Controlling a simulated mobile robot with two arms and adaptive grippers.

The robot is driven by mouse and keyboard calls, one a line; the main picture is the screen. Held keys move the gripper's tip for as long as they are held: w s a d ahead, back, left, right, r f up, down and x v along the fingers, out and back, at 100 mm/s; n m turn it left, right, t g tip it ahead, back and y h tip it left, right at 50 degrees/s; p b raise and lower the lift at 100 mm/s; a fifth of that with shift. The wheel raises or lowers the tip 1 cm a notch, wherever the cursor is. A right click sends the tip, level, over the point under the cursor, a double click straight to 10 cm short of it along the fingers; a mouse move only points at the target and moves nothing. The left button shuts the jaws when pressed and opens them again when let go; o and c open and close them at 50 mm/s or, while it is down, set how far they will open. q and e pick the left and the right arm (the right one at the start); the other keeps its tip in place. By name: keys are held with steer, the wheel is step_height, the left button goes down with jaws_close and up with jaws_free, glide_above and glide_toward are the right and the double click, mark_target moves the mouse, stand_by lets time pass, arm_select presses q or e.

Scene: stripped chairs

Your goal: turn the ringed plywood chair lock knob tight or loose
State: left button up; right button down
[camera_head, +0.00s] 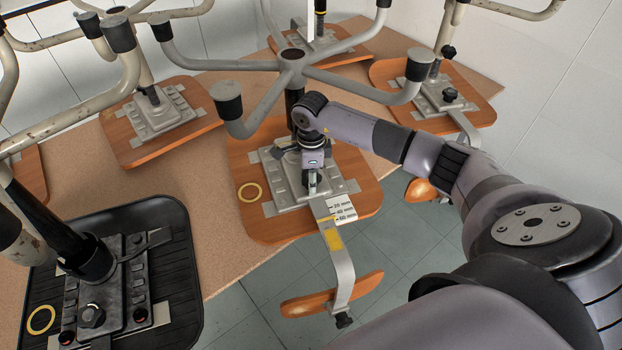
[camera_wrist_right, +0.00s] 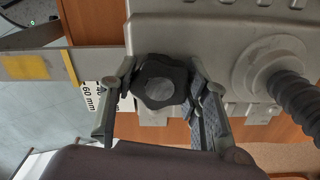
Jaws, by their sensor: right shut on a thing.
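The plywood chair seat (camera_head: 265,225) with a yellow ring (camera_head: 249,193) lies upside down at the middle of the bench, its metal mechanism plate (camera_head: 335,187) facing up. Its dark lobed lock knob (camera_wrist_right: 160,82) shows in the right wrist view beside the plate. My right gripper (camera_head: 311,183) reaches down over the plate's front edge. In the right wrist view, its fingers (camera_wrist_right: 161,72) are shut on the knob, one on each side. In the head view the gripper hides the knob. My left gripper is not in view.
A metal bar (camera_head: 343,270) with a millimetre label (camera_head: 340,209) runs forward from the plate over the bench edge. A black ringed seat (camera_head: 180,245) lies at left. Other plywood seats (camera_head: 185,127) stand behind. Curved chair legs (camera_head: 350,88) spread above the mechanism, near my arm.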

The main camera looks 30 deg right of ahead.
steer(key=m+p, duration=0.1)
steer(key=m, duration=0.3)
steer(key=shift+r, duration=0.1)
steer(key=m, duration=0.3)
steer(key=shift+m+p, duration=0.3)
steer(key=shift+m, duration=0.1)
